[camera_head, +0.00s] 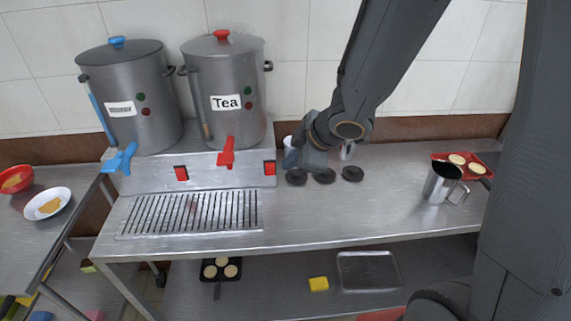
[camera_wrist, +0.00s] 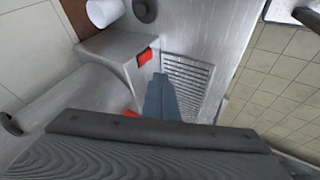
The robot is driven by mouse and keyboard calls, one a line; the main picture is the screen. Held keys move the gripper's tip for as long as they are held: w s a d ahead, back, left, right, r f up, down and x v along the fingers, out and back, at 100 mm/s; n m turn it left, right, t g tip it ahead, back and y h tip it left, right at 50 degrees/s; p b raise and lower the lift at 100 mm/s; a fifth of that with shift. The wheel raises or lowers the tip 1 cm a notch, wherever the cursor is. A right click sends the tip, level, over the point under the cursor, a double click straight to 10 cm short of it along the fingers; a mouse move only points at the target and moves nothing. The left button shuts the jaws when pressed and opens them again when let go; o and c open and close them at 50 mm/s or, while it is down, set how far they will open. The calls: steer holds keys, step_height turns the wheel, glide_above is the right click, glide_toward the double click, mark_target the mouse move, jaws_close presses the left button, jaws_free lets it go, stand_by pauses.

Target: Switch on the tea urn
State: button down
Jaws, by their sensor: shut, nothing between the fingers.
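The tea urn (camera_head: 222,110) is a grey cylinder with a red lid knob, a "Tea" label, a red tap (camera_head: 227,153) and two small dots, green and red. A red switch (camera_head: 269,168) sits at the right end of the metal panel below it; the wrist view also shows a red switch (camera_wrist: 145,57). My gripper (camera_head: 290,158) is just right of this panel end, close to the switch. In the wrist view its blue-grey fingers (camera_wrist: 160,82) are together and empty, apart from the switch in the picture. The switch's on or off position cannot be told.
A second urn (camera_head: 130,100) with a blue tap (camera_head: 120,159) stands at left, with another red switch (camera_head: 181,173). A slotted drip tray (camera_head: 190,213) lies in front. Black discs (camera_head: 352,174) and a metal jug (camera_head: 441,184) are at right. The counter's front middle is clear.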

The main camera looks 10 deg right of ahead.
steer(key=s+d+f+m+h+b, duration=0.2)
steer(key=d+f+m+h+b, duration=0.2)
steer(key=d+m, duration=0.5)
steer(key=s+d+f+m+g+b, duration=0.1)
steer(key=s+f+m+g+b, duration=0.1)
steer(key=s+m, duration=0.5)
steer(key=s+f+g, duration=0.1)
steer(key=s+g, duration=0.1)
steer(key=shift+d+g, duration=0.25)
steer(key=shift+g, duration=0.15)
